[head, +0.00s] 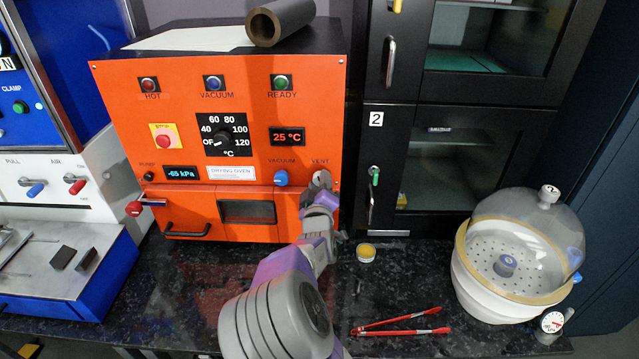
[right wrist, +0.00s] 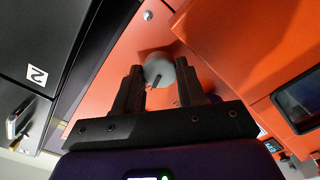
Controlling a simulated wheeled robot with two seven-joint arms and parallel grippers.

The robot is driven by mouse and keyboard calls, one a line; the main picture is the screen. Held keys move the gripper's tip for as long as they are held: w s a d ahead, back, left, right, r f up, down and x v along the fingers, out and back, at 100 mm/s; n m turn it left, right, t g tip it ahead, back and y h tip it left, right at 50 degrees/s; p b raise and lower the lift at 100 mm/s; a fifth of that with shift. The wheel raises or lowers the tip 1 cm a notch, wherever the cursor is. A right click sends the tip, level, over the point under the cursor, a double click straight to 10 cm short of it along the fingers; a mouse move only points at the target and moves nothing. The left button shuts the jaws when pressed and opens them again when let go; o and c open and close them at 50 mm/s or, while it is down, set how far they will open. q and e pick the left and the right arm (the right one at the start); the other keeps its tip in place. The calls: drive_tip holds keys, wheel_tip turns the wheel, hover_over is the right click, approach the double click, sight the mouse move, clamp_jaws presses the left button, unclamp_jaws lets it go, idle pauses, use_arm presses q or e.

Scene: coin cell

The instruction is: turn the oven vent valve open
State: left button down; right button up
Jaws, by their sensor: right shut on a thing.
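The oven vent valve is a round grey knob (right wrist: 160,74) with a dark pointer mark on the orange oven front. In the head view the knob (head: 322,178) shows under the VENT label, partly hidden by my gripper. My right gripper (right wrist: 158,88) is shut on the vent knob, a dark finger on each side of it. In the head view my right gripper (head: 318,192) is at the oven's right edge. The orange drying oven (head: 185,100) reads 25 °C and -65 kPa. My left gripper is not in view.
The blue vacuum knob (head: 281,178) is just left of the vent.

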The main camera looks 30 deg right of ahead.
drive_tip(key=shift+m, duration=1.6)
drive_tip(key=o, duration=0.8)
drive_tip(key=shift+s+a, duration=0.1)
drive_tip(key=p+v, duration=0.2)
drive_tip(key=v, duration=0.5)
drive_tip(key=shift+s, duration=0.2)
